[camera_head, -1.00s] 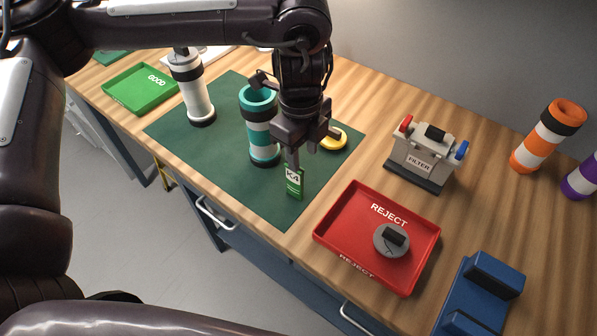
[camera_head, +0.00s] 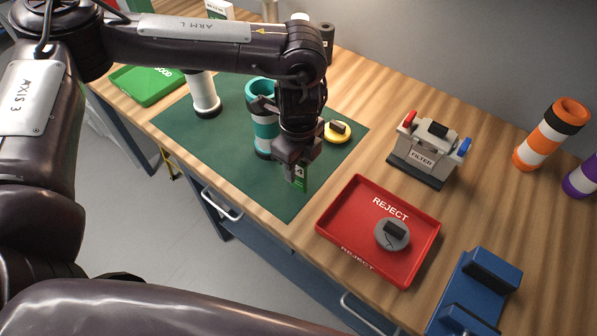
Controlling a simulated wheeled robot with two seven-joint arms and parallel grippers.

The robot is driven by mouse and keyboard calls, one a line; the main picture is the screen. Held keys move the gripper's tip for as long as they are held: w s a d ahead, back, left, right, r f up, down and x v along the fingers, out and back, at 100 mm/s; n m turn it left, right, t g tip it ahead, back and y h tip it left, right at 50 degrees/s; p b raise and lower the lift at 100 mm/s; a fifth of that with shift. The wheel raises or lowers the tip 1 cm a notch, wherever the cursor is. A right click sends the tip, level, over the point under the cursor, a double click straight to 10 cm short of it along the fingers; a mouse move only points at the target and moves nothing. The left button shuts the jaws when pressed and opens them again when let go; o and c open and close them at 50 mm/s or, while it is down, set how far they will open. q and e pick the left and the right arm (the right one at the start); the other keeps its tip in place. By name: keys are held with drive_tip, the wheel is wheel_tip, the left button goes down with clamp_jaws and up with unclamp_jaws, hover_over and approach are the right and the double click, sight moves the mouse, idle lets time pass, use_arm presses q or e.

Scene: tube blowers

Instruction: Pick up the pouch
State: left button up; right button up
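A small green pouch (camera_head: 301,184) with a white label shows near the front right of the dark green mat (camera_head: 205,160). Its upper part is hidden by my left gripper (camera_head: 297,168), which reaches down onto it from above. The fingertips overlap the pouch's label, and I cannot tell whether they are closed on it. The pouch appears roughly upright; whether it touches the mat is unclear. My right gripper is not in view.
A teal-and-white tube (camera_head: 264,128) stands close behind my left gripper, with a yellow disc (camera_head: 331,138) to its right.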

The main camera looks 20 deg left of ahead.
use_arm(q)
clamp_jaws()
drive_tip(key=shift+r, duration=0.1)
wheel_tip(320, 180, up, 20)
idle(0.6)
